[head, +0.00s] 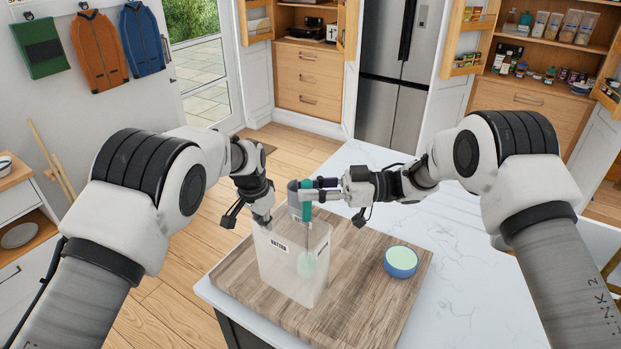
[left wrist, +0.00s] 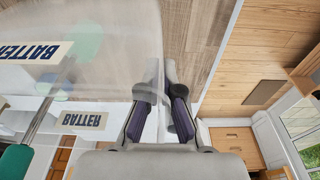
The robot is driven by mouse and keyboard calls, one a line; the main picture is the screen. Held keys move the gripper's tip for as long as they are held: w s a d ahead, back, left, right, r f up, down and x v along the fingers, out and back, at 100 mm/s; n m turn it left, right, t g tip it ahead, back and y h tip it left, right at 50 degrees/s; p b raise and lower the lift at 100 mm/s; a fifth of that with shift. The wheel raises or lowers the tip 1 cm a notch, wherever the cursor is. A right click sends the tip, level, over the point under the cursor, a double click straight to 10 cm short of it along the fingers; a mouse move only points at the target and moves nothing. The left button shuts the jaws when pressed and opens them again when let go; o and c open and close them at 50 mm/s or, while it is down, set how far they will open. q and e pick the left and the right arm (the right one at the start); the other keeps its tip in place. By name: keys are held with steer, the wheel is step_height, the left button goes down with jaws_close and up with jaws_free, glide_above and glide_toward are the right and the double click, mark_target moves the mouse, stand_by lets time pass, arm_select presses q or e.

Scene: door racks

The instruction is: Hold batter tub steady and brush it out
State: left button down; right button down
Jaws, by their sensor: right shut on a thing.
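The batter tub (head: 290,262) is a tall, cloudy, see-through container with BATTER labels, standing upright on a wooden board. It also shows in the left wrist view (left wrist: 110,60). My right gripper (head: 308,190) is shut on the teal handle of the brush (head: 306,208), above the tub's mouth. The brush reaches down into the tub, and its pale green head shows blurred through the wall. Its handle and metal shaft show in the left wrist view (left wrist: 42,112). My left gripper (head: 262,222) is at the tub's upper left rim. Its fingers (left wrist: 160,106) are apart, with the tub wall's edge between them.
The wooden board (head: 375,310) lies on a white marble counter (head: 450,255), which is clear to the right.

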steer(key=shift+a, duration=0.15)
steer(key=a, duration=0.3)
steer(key=shift+a, duration=0.25)
stand_by(0.3)
step_height(320, 180, up, 21)
steer(key=shift+d, duration=0.15)
stand_by(2.1)
stand_by(0.8)
